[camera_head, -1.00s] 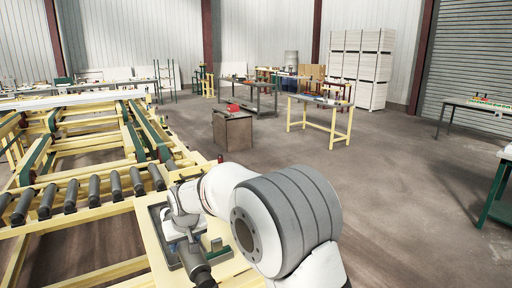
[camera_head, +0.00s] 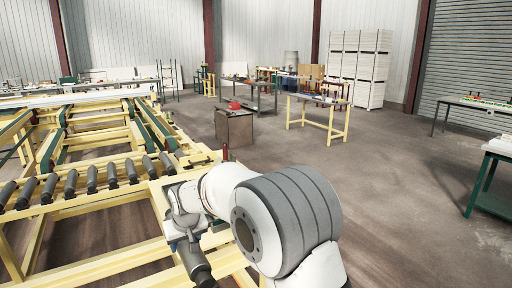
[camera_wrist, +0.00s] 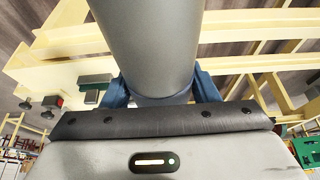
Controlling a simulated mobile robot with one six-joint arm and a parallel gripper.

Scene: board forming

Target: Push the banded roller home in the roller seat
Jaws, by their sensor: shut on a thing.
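My gripper (camera_wrist: 160,98) has blue fingers closed around a grey cylinder (camera_wrist: 150,45), which looks like the roller. Its far end runs out of the top of the wrist view, and no band shows on the visible part. In the head view the held roller (camera_head: 198,266) hangs below my gripper (camera_head: 192,244), over the near yellow framework and apart from the conveyor's row of rollers. The roller seat cannot be made out for certain in either view.
A yellow conveyor frame (camera_head: 98,212) with several dark rollers (camera_head: 91,180) fills the left. A brown cabinet (camera_head: 235,127) and a yellow table (camera_head: 318,100) stand further back. A green-legged table (camera_head: 490,165) is at the right edge. The floor between is clear.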

